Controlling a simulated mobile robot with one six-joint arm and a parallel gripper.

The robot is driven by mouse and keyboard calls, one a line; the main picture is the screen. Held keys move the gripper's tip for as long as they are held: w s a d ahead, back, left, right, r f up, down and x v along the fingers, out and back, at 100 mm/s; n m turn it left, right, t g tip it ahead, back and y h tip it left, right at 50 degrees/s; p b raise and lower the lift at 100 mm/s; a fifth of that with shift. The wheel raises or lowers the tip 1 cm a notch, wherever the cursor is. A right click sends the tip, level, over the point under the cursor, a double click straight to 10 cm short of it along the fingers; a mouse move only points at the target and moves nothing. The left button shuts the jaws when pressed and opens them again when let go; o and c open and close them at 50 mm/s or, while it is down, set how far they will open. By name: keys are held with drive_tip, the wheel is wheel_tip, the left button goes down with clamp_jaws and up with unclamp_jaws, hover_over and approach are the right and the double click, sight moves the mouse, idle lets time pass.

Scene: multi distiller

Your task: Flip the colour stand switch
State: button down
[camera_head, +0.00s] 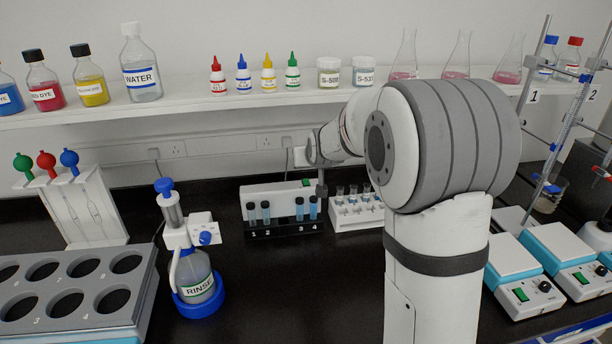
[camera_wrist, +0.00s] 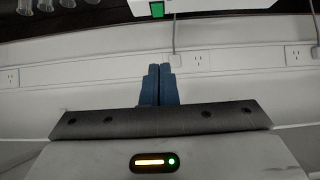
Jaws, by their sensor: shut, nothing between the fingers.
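The colour stand (camera_head: 262,192) is a white upright panel at the back of the bench, behind a black rack of vials. A small green switch (camera_head: 306,183) sits at its top right; it also shows at the top of the wrist view (camera_wrist: 157,9). The switch's position is too small to read.
The black rack (camera_head: 285,228) holds dark and blue vials numbered at the front. A white tube rack (camera_head: 357,213) stands close on the right. A rinse bottle (camera_head: 197,278) is at front left. A shelf (camera_head: 220,103) with bottles runs above. Bench space in front is clear.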

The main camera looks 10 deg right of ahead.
drive_tip(key=p, duration=0.2)
hover_over(306, 183)
drive_tip(key=s, duration=0.1)
wheel_tip(306, 183, down, 6)
drive_tip(key=shift+r, duration=0.25)
drive_tip(key=f, duration=0.2)
drive_tip(key=f+p, duration=0.1)
drive_tip(key=shift+w+f, duration=0.1)
drive_tip(key=shift+w, duration=0.15)
drive_tip(key=shift+f, duration=0.45)
drive_tip(key=shift+w+f+b, duration=0.1)
drive_tip(key=shift+f+b, duration=0.25)
drive_tip(key=shift+b, duration=0.3)
drive_tip(key=shift+r, duration=0.15)
drive_tip(key=shift+w, duration=0.1)
